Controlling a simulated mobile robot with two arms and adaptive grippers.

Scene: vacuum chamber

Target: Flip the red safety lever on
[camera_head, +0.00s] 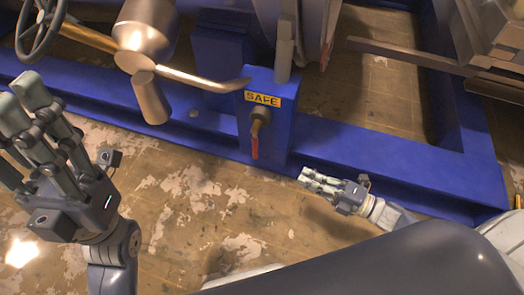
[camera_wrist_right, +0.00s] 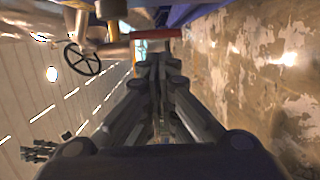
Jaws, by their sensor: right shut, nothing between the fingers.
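The red safety lever (camera_head: 255,147) hangs straight down from a brass fitting (camera_head: 260,117) on a blue box with a yellow SAFE label (camera_head: 262,99). My right gripper (camera_head: 306,177) is shut and empty, to the right of the lever and a little lower in the head view, apart from it. In the right wrist view the red lever (camera_wrist_right: 155,34) lies across the picture just beyond the shut fingertips (camera_wrist_right: 157,58).
A blue frame beam (camera_head: 370,172) runs behind the right gripper. A metal rod (camera_head: 205,82) and a metal cylinder (camera_head: 150,97) stand left of the box, with a handwheel (camera_head: 40,28) at the upper left. The worn floor (camera_head: 200,200) in front is clear.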

